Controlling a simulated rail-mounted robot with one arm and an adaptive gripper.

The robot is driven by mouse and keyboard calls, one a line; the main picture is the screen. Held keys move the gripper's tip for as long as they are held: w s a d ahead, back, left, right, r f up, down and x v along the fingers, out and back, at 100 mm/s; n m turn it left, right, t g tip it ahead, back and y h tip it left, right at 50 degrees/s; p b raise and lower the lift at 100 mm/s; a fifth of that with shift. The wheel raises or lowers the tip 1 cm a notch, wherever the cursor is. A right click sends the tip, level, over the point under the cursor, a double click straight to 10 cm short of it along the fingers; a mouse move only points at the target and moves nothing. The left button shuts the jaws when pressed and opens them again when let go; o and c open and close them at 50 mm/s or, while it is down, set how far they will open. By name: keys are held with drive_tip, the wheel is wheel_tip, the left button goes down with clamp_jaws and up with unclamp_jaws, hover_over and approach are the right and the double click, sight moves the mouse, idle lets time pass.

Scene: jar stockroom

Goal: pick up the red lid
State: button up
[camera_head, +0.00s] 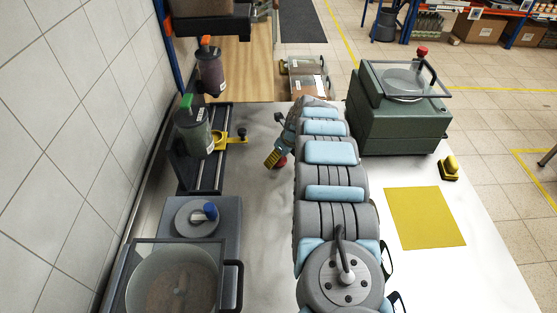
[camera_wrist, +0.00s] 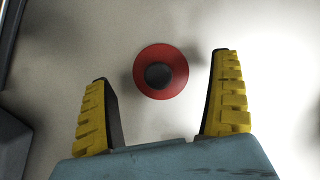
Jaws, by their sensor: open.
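The red lid (camera_wrist: 180,74) is a round red disc with a dark knob (camera_wrist: 158,76) at its centre. It lies on the pale tabletop. In the wrist view it is just beyond the fingertips of my gripper (camera_wrist: 160,68), between the lines of the two yellow-padded fingers. The fingers are spread and nothing is between them. In the head view, a small red part of the lid (camera_head: 281,162) shows beside my gripper (camera_head: 268,160); my gripper and arm cover the rest of it.
A green machine (camera_head: 397,118) and a yellow mat (camera_head: 424,217) are on the right.

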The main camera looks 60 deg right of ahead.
drive_tip(key=shift+x, duration=0.75)
drive_tip(key=shift+w+a, duration=0.1)
drive_tip(key=c, duration=0.9)
